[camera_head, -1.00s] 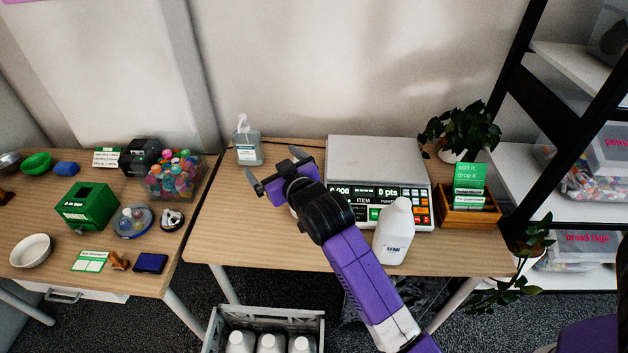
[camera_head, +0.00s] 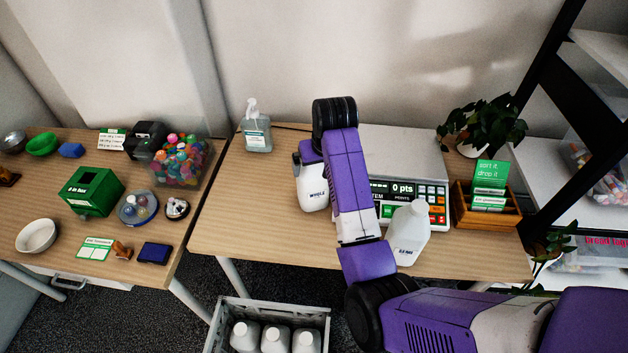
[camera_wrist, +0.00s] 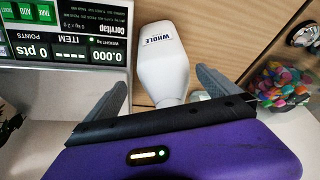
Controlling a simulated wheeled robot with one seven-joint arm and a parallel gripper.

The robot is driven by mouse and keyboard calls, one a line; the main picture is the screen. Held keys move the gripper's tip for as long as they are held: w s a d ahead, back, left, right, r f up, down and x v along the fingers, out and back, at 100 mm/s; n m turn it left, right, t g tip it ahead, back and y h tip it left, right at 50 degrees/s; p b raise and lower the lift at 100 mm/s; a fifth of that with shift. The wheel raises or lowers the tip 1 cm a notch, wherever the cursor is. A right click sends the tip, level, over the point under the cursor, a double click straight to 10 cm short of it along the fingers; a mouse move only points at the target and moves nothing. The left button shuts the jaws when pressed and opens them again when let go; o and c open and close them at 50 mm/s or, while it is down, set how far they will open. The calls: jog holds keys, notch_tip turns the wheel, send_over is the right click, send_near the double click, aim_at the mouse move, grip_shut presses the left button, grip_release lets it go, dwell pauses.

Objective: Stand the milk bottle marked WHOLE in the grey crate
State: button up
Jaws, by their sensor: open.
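The white milk bottle marked WHOLE (camera_head: 312,196) stands on the table at the scale's left, its upper part hidden by my arm in the head view. In the wrist view the bottle (camera_wrist: 160,62) shows its label, with its neck towards my gripper (camera_wrist: 162,88). My gripper is open, with one finger on each side of the neck; I cannot tell whether they touch it. The grey crate (camera_head: 275,303) is on the floor below the table's front edge. White bottles stand in it; its near part is cut off by the frame.
A pump bottle (camera_head: 257,132) is behind on the left. A wooden box (camera_head: 487,215) and a plant (camera_head: 483,125) are at right. The table's front left is clear.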

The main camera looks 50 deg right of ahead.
aim_at(313, 190)
jog(key=x, duration=0.2)
jog(key=w+p+x, duration=0.1)
jog(key=x, duration=0.1)
jog(key=shift+w+f, duration=0.15)
jog(key=shift+w+d+f, duration=0.1)
jog(key=shift+w+f, duration=0.05)
jog(key=shift+f, duration=0.3)
jog(key=c, duration=1.9)
jog(key=shift+r, duration=0.15)
